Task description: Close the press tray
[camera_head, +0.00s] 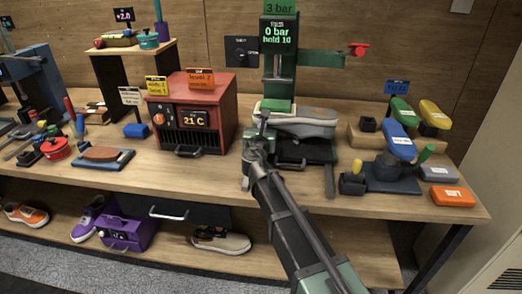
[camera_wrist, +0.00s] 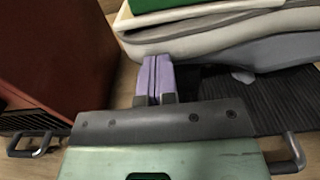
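The press (camera_head: 280,65) is a green column unit at the back centre. Its black ribbed tray (camera_head: 313,152) extends forward, with a grey bar handle (camera_head: 292,164) at the front. A grey sneaker with a white sole (camera_head: 305,125) lies above the tray, under the green press head. In the wrist view the ribbed tray (camera_wrist: 245,92) is at the right and its handle (camera_wrist: 291,155) at the lower right. My gripper (camera_wrist: 155,75) has its purple fingers together, with nothing visible between them. The fingertips are close to the sneaker's sole; contact cannot be told. The arm hides the tray's left part in the head view.
A red heater box (camera_head: 192,118) stands just left of my gripper. The bench front (camera_head: 210,187) is mostly clear.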

